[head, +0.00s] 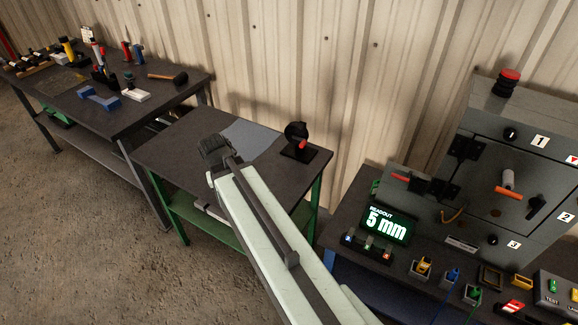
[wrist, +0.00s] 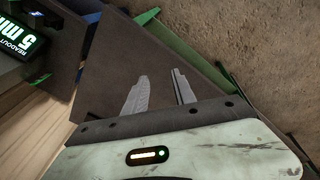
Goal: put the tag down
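My gripper (wrist: 159,84) shows in the wrist view with its two grey fingers apart and only a dark surface visible between them. In the head view my gripper (head: 214,147) is over the middle table (head: 172,153), left of a grey mat (head: 250,139). I cannot make out a tag in the fingers in either view. A small red and white striped piece (head: 511,307) lies on the right bench; I cannot tell if it is a tag.
A black stand with a red part (head: 300,143) is at the middle table's back right. The left bench (head: 150,112) holds several tools. The right bench carries a grey enclosure (head: 520,150), a "5 mm" readout (head: 386,220) and several small parts. The mat is bare.

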